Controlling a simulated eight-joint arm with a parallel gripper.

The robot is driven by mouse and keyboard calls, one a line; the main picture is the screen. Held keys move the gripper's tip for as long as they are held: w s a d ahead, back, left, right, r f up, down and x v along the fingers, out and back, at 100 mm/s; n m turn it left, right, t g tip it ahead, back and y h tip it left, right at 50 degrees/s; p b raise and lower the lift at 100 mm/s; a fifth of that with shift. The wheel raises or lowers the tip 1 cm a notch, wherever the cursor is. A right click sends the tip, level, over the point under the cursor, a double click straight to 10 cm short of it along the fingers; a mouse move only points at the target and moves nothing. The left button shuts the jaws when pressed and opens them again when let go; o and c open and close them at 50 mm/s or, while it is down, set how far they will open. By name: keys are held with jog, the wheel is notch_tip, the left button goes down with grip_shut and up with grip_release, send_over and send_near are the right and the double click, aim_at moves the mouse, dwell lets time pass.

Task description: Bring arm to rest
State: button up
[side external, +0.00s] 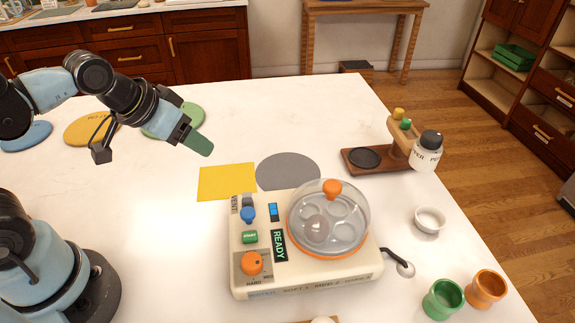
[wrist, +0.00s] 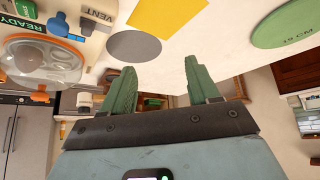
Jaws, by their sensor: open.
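My gripper (side external: 199,143) is in the air over the left-middle part of the white counter in the side external view, left of the yellow square mat. In the wrist view my gripper's two green fingers (wrist: 160,88) are spread apart with nothing between them. My arm reaches in from the left, and the gripper touches nothing that I can see.
A cream egg cooker (side external: 300,240) with a clear lid stands at the counter's front middle. A yellow square (side external: 226,181) and a grey disc (side external: 288,171) lie behind it. A wooden stand (side external: 370,162), white bottle (side external: 427,152), white bowl (side external: 429,219), and green (side external: 443,300) and orange cups (side external: 487,289) are right.

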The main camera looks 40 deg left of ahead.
jog(key=shift+a+f, duration=0.1)
jog(key=shift+a, duration=0.55)
jog(key=shift+t, duration=0.3)
